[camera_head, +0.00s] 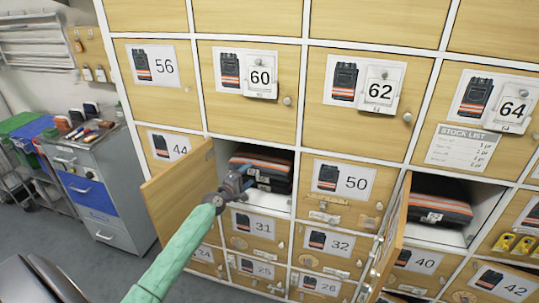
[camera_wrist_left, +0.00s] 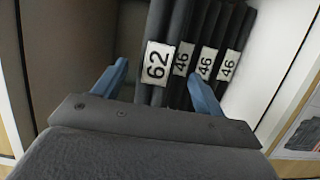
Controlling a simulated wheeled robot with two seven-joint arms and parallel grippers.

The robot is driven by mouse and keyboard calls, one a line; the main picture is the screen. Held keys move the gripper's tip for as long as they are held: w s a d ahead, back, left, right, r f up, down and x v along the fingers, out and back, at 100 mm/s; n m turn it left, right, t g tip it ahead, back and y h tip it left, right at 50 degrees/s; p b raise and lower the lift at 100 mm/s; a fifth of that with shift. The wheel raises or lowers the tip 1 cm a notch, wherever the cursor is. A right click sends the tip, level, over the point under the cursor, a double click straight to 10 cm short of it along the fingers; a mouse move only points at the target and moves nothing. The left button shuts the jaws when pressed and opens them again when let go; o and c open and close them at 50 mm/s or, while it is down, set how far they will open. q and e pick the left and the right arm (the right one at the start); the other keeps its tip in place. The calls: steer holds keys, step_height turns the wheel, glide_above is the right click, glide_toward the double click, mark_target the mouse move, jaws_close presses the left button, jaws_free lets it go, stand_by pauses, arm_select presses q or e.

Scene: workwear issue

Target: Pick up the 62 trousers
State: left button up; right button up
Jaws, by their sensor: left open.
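The 62 trousers (camera_wrist_left: 172,22) are dark and folded, with a white 62 tag, in the left wrist view. They lie at the left end of a stack whose other tags read 46 (camera_wrist_left: 206,62). In the head view this stack (camera_head: 262,165) is dark with orange stripes inside an open compartment; its tags are not readable there. My left gripper (camera_head: 258,178) is open at the compartment's mouth. In the left wrist view its blue fingers (camera_wrist_left: 158,78) lie either side of the 62 and nearest 46 tags; contact cannot be told. My right gripper is not in view.
An open door (camera_head: 178,195) stands left of my left arm. Another open door (camera_head: 392,225) stands right, beside a compartment with dark folded clothing (camera_head: 440,208). A closed door labelled 62 (camera_head: 365,90) is above. A grey cabinet (camera_head: 95,185) with tools stands at left.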

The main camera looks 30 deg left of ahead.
mark_target(253, 171)
arm_select(q)
steer(key=shift+w+d+r, duration=0.1)
steer(key=shift+w+d, duration=0.05)
steer(key=shift+w, duration=0.95)
steer(key=w, duration=0.1)
steer(key=w+p, duration=0.2)
steer(key=shift+w+d+r, duration=0.15)
steer(key=shift+d+r, duration=0.1)
steer(key=shift+w+f, duration=0.15)
steer(key=shift+w, duration=0.6)
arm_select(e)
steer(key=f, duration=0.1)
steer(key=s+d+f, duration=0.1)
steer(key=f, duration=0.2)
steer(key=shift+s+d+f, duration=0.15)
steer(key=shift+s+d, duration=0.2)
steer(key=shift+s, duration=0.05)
arm_select(q)
jaws_close()
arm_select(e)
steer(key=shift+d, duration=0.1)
